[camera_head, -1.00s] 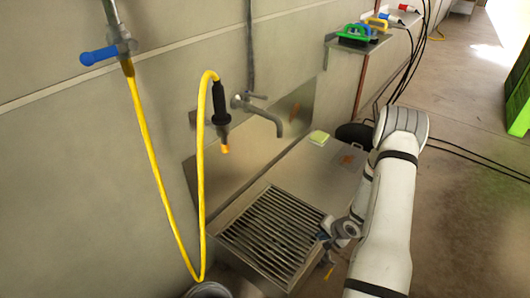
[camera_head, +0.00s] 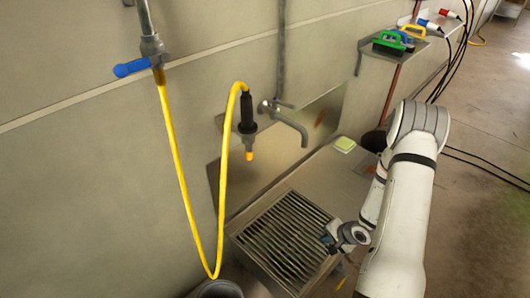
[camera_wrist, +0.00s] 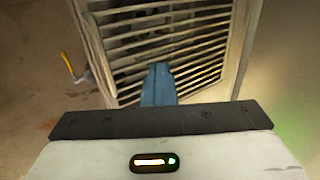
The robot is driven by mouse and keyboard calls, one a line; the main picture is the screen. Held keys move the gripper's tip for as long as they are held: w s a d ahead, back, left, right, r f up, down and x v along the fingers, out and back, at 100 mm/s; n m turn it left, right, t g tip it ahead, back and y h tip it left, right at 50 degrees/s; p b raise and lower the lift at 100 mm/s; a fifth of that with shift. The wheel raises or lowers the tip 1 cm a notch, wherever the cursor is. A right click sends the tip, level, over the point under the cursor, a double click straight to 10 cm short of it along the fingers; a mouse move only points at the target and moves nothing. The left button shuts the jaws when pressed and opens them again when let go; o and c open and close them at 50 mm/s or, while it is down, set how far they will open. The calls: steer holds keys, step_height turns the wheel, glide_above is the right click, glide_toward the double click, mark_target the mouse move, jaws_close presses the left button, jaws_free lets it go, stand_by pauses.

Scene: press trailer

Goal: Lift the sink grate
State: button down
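The sink grate (camera_head: 284,238) is a square of parallel metal slats lying on top of the sink basin in the head view. It fills the upper middle of the wrist view (camera_wrist: 192,38), where its slats and pale frame show. My gripper (camera_head: 329,239) is at the grate's right edge in the head view. In the wrist view its blue fingers (camera_wrist: 158,82) show together as one narrow shape, with the tips over the near slats. I see no gap between them. I cannot tell whether a part of the grate is between them.
A yellow hose (camera_head: 184,180) hangs left of the sink, its nozzle (camera_head: 247,125) by the wall. A tap (camera_head: 288,118) reaches over the counter, where a yellow-green sponge (camera_head: 344,144) lies. A hammer-like tool (camera_wrist: 74,68) lies on the floor.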

steer(key=w+a+r+p, duration=0.2)
steer(key=w+a+r, duration=0.2)
steer(key=r, duration=0.2)
steer(key=w+a+r+p, duration=0.2)
steer(key=w+a+r, duration=0.15)
steer(key=r, duration=0.35)
steer(key=w+a+r+p, duration=0.3)
steer(key=w+a+p, duration=0.4)
steer(key=w+a+r+t+y+p, duration=0.1)
steer(key=w+a+r+p, duration=0.2)
steer(key=w+a+p, duration=0.4)
steer(key=shift+w+a+r+t, duration=0.2)
steer(key=shift+w+a+t, duration=0.15)
steer(key=shift+w, duration=0.35)
stand_by(0.8)
steer(key=shift+a, duration=0.1)
steer(key=c, duration=2.2)
jaws_free()
steer(key=c, duration=1.3)
jaws_free()
